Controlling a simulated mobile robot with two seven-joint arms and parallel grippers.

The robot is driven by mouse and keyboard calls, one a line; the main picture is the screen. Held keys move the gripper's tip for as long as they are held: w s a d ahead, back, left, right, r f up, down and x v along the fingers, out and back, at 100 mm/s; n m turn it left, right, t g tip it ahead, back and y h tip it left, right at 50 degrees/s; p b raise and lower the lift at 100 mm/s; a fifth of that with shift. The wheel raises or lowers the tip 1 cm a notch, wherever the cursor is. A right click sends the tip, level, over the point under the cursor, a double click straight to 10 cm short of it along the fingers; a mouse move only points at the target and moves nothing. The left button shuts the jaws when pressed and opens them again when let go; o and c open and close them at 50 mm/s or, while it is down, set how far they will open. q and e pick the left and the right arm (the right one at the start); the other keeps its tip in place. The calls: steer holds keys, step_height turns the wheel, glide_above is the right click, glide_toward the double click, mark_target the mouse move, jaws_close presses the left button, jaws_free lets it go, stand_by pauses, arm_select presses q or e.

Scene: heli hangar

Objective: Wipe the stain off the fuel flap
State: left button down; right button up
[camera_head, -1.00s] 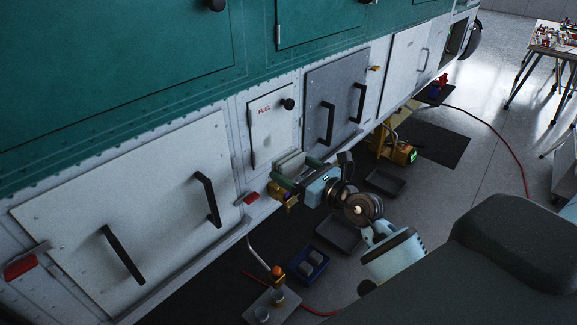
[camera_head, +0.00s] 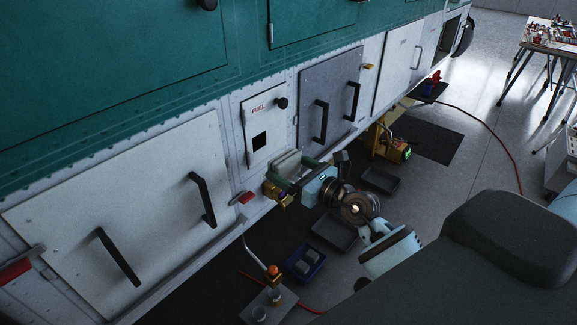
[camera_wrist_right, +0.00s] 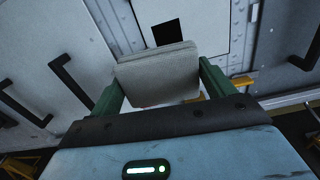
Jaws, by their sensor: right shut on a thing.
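The fuel flap (camera_head: 277,130) is a pale panel marked FUEL with a black knob, set in the white lower hull. A dark square stain (camera_head: 259,142) lies on its lower half. The stain also shows in the right wrist view (camera_wrist_right: 168,32), just beyond the top edge of a grey pad (camera_wrist_right: 157,77). My right gripper (camera_head: 289,165) is shut on this pad, its green fingers on either side. The pad is below the stain in the head view and seems apart from the flap. My left gripper is not in view.
Black handles stand out from the panels on both sides of the flap, at the left (camera_head: 203,200) and right (camera_head: 321,121). On the floor below are a blue tray (camera_head: 318,257), grey trays (camera_head: 333,232) and a red hose (camera_head: 500,145).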

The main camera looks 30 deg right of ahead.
mark_target(265, 138)
steer(key=shift+w+a+r, duration=0.2)
steer(key=shift+w+r, duration=0.05)
steer(key=shift+w, duration=0.35)
steer(key=x, duration=0.3)
steer(key=shift+w+a+r, duration=0.1)
steer(key=shift+w+r, duration=0.15)
steer(key=shift+r, duration=0.1)
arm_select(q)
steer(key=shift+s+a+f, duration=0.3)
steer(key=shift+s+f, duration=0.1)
arm_select(e)
steer(key=shift+r+x, duration=0.2)
steer(key=shift+x, duration=0.75)
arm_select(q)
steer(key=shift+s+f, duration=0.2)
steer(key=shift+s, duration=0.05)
arm_select(e)
steer(key=shift+x, duration=1)
